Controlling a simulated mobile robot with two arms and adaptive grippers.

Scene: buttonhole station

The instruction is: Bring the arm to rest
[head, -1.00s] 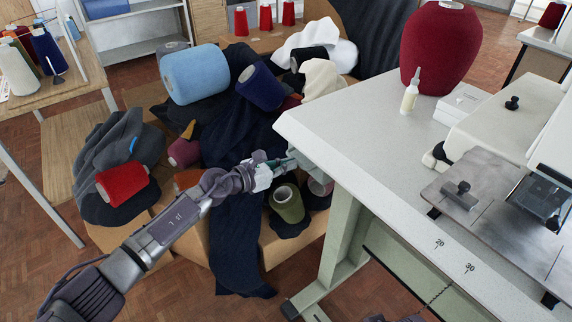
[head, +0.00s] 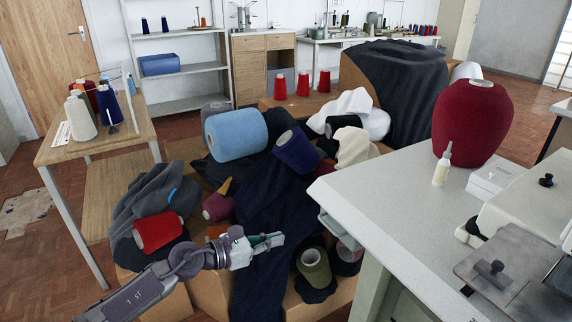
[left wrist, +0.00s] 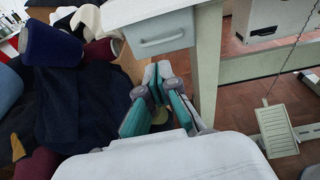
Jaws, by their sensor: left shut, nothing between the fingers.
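My left arm comes in from the lower left in the head view. Its left gripper (head: 268,240) is in front of the heap of dark cloth, left of the white sewing table (head: 385,190). The fingers are together and hold nothing. In the left wrist view the gripper (left wrist: 160,80) shows its teal and grey fingers beside the table's drawer (left wrist: 158,32) and leg. Part of an olive cone is hidden behind the fingers there. My right gripper is in neither view.
Boxes carry dark cloth (head: 258,215), a light blue cone (head: 236,135), a red cone (head: 158,232) and an olive cone (head: 313,266). A large dark red cone (head: 470,125) and a glue bottle (head: 442,165) stand on the table. A wooden table (head: 85,148) stands at left.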

